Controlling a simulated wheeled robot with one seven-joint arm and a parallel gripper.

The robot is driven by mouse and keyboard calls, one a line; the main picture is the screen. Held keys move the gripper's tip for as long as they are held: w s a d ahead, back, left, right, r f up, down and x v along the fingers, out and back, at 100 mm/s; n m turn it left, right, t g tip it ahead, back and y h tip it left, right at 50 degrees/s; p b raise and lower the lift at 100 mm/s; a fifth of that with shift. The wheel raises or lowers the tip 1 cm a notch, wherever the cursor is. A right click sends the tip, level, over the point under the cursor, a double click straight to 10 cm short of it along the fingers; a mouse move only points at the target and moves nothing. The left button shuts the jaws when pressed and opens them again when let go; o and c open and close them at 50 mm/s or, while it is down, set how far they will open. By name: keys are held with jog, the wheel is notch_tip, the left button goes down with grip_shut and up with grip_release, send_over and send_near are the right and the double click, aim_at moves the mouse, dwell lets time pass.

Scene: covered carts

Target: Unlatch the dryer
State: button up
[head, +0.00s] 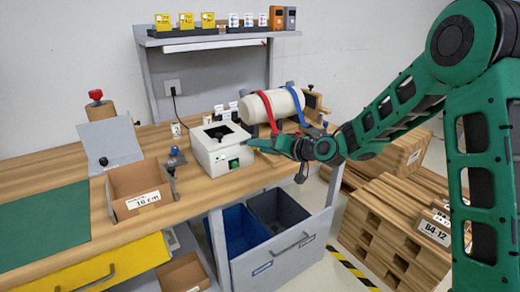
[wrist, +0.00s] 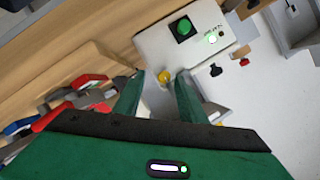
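The dryer appears to be the white box (head: 212,158) with a dark opening on top and a green button on its front. It stands near the bench's front edge. In the wrist view its white face (wrist: 155,42) carries a green button and a lit green lamp. My gripper (head: 256,144) is at the box's right side in the head view, pointing left. In the wrist view its fingers (wrist: 160,79) are apart.
A white cylinder (head: 272,106) with red and blue straps lies just behind my gripper. A cardboard box (head: 138,188) and a blue-knobbed item (head: 176,155) are left of the dryer. Bins (head: 277,212) sit below the bench; wooden crates (head: 400,220) stand at right.

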jog(key=shift+r, duration=0.15)
jog(key=shift+d, duration=0.1)
jog(key=v, duration=1)
jog(key=shift+s+d, duration=0.2)
jog(key=shift+a+r, duration=0.1)
